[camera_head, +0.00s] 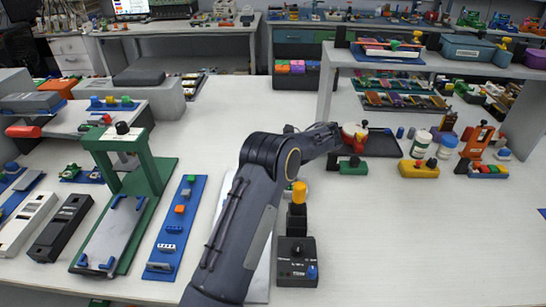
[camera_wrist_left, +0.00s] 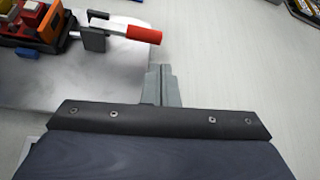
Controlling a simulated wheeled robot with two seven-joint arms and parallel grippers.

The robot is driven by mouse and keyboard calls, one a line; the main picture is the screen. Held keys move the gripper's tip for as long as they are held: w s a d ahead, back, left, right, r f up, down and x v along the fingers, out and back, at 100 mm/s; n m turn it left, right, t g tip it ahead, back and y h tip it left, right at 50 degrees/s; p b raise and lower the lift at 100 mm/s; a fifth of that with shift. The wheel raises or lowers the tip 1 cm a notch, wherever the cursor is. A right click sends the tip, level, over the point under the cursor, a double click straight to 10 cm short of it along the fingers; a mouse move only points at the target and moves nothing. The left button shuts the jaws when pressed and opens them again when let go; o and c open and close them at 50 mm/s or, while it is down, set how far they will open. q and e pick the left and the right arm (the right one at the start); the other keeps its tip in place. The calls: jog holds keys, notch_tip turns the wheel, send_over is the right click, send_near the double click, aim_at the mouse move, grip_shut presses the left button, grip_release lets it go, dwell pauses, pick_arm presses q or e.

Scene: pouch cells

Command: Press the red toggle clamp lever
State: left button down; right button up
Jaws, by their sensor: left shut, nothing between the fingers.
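In the left wrist view the red lever (camera_wrist_left: 144,34) of the toggle clamp sticks out to the right on a light metal arm. The clamp body (camera_wrist_left: 40,25), orange and black, is at the upper left on a grey metal plate (camera_wrist_left: 95,85). My left gripper (camera_wrist_left: 163,68) is shut and empty. Its tips show below and slightly right of the lever, with a visible gap between them in the picture. In the head view my left arm crosses the middle of the bench and hides the clamp; its fingertips cannot be made out. My right gripper is not in view.
In the head view a green press stand (camera_head: 150,165) and a blue strip (camera_head: 176,225) with small parts stand left of my arm. A black control box (camera_head: 297,262) is just right of it. Jars and coloured blocks sit farther right. The right front bench is clear.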

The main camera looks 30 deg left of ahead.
pick_arm(q)
jog(key=shift+x, duration=2.35)
